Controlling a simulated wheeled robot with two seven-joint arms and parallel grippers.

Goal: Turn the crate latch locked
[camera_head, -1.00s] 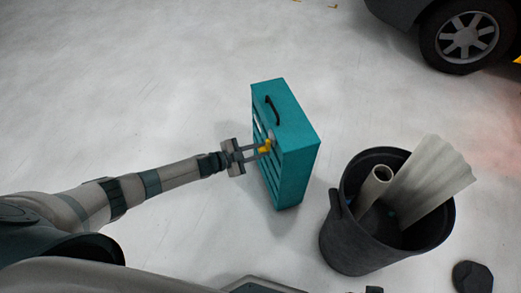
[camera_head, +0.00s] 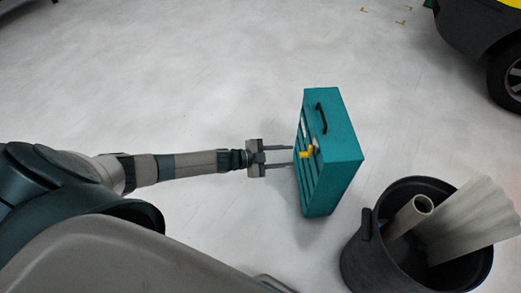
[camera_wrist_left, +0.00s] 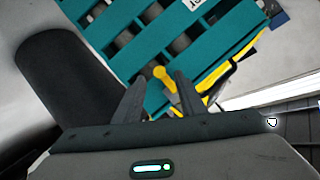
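A teal crate (camera_head: 335,160) stands upright on the floor, with slatted sides and a black handle on top. Its yellow latch (camera_head: 307,152) is on the left side near the top edge. My left gripper (camera_head: 293,156) is open and empty, its two fingers pointing at the slatted side, just left of the latch. In the left wrist view, the latch's round yellow knob (camera_wrist_left: 160,72) shows just beyond and between the open fingertips (camera_wrist_left: 160,85). The latch's exact angle is hard to tell. My right gripper is not in view.
A dark bin (camera_head: 365,255) holding a roll (camera_head: 410,215) and a pale sheet (camera_head: 475,222) stands right of the crate, close to it. A vehicle wheel (camera_head: 508,75) is at the upper right. The floor left of and behind the crate is clear.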

